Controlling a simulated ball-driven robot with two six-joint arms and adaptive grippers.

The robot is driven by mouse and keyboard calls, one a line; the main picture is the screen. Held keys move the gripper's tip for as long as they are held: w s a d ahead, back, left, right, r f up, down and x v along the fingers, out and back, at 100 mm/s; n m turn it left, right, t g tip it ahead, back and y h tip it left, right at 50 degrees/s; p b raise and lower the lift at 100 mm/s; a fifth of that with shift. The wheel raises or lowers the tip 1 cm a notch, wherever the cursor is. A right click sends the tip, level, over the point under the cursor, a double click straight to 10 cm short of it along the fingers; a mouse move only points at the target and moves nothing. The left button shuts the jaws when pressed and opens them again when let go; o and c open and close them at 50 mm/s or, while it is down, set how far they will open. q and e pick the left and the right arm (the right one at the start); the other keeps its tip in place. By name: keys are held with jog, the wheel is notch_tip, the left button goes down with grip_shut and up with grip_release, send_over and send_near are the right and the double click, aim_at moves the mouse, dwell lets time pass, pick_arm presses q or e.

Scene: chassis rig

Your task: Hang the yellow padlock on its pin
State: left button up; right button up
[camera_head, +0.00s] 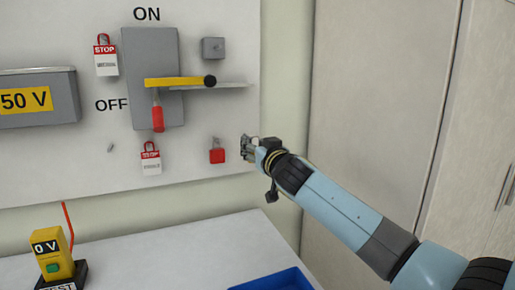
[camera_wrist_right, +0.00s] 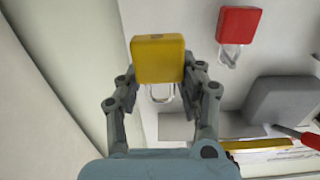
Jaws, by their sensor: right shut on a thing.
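The yellow padlock (camera_wrist_right: 158,60) is between the fingers of my right gripper (camera_wrist_right: 158,78) in the right wrist view, with its pale shackle (camera_wrist_right: 160,93) on the same side as that of the red padlock (camera_wrist_right: 240,26). In the head view my right gripper (camera_head: 247,148) is at the board's right edge, right of the red padlock (camera_head: 217,156); the yellow padlock cannot be made out there. A small bare pin (camera_head: 110,147) sticks out of the board at lower left; I cannot tell whether it is the yellow padlock's. My left gripper is out of view.
The board carries a grey switch box (camera_head: 150,55) with a yellow bar (camera_head: 175,82) and red handle (camera_head: 158,117), a small grey box (camera_head: 213,48) and two red-and-white tags (camera_head: 106,57). A yellow tester (camera_head: 53,257) and blue tray (camera_head: 275,280) are on the table.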

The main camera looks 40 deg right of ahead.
jog(key=shift+b+x, duration=0.3)
jog(key=shift+x, duration=2.55)
jog(key=shift+s+a, duration=0.1)
jog(key=shift+s, duration=0.15)
jog(key=p+v, duration=0.1)
jog(key=v, duration=0.7)
jog(key=shift+s, duration=0.2)
jog(key=shift+r, duration=0.15)
jog(key=shift+s, duration=0.1)
